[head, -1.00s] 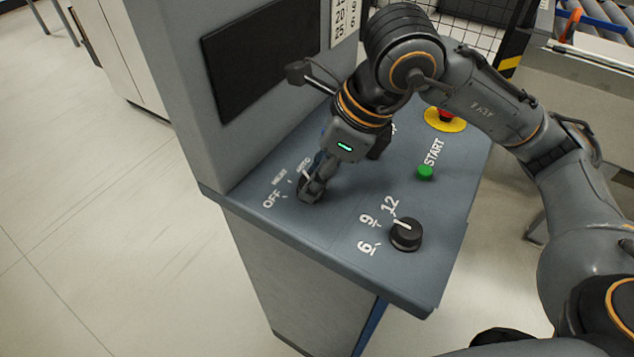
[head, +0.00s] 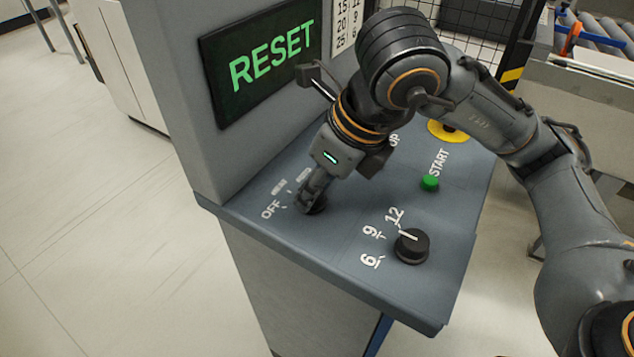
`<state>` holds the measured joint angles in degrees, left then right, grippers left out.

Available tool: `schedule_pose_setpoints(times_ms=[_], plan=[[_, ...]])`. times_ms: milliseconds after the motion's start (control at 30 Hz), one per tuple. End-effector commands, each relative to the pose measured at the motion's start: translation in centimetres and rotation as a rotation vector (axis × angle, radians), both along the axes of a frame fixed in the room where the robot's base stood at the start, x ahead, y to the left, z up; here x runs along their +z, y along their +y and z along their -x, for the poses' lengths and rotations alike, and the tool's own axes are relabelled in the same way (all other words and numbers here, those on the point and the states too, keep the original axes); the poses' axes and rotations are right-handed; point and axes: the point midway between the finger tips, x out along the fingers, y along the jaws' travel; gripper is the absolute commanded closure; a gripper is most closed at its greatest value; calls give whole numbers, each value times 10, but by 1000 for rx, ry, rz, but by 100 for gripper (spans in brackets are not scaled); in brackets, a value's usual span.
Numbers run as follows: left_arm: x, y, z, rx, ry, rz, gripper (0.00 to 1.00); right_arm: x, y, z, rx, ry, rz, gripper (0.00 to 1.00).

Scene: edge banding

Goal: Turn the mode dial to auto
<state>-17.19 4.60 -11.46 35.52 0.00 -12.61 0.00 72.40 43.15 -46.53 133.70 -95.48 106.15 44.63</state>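The mode dial (head: 318,207) is a dark knob at the left of the sloped grey panel, mostly hidden by my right gripper (head: 308,200). An OFF mark and two smaller blurred marks stand at its left and upper left. My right gripper points down with its fingers at the dial, and they seem to touch it. Whether the fingers are closed on it cannot be made out. The dial's pointer is hidden, so its setting cannot be read. The screen (head: 262,60) above the panel reads RESET in green. My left gripper is not in view.
A second black dial (head: 411,246) with 6, 9 and 12 marks sits nearer the front edge. A green START button (head: 429,183) is right of my gripper. A yellow-ringed button (head: 447,131) lies behind, partly covered by my arm.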

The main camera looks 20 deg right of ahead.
Motion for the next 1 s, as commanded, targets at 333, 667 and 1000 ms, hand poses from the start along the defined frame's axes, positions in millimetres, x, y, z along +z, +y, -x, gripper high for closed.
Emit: schedule_pose_setpoints(times_ms=[333, 667, 1000], plan=[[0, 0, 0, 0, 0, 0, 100, 0, 0, -1, -2, 0, -1, 42], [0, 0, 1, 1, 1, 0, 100, 10, -3, 2, -1, -3, -1, 42], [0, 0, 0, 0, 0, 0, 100, 74, -18, 23, -1, -6, -1, 42]])
